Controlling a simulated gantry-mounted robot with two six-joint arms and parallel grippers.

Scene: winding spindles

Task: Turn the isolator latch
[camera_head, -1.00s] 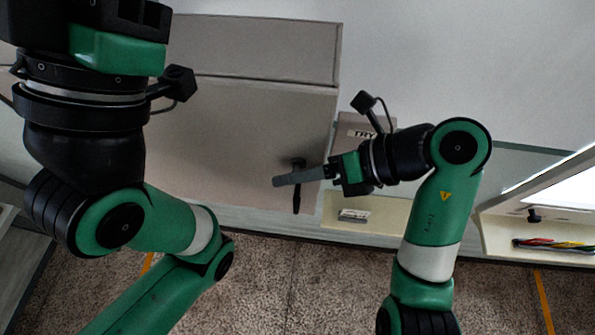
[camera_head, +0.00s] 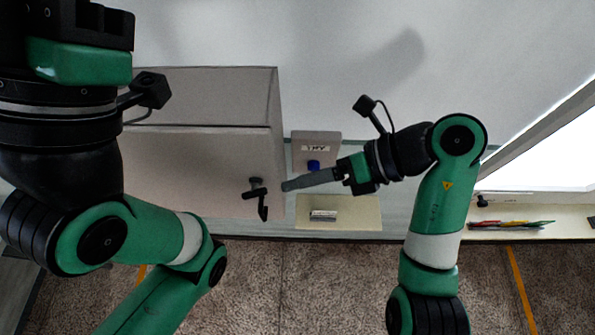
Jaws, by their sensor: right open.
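The isolator latch (camera_head: 262,205) is a small black handle on the front of a grey cabinet (camera_head: 195,185), near its right edge. Its free end hangs downward, with a short black crosspiece above. My right gripper (camera_head: 288,186) points left, its grey fingers just right of the latch, with a small gap between them in the picture. The fingers overlap from this angle, so their opening hardly shows. My left arm fills the left side; its wrist is at the upper left and its fingertips are out of the picture.
A grey box labelled TRY (camera_head: 317,142) with a blue knob (camera_head: 314,165) stands behind my right gripper. A cream tray (camera_head: 358,213) lies below it. Colored tools (camera_head: 512,224) lie on a ledge at the far right. Speckled floor shows below.

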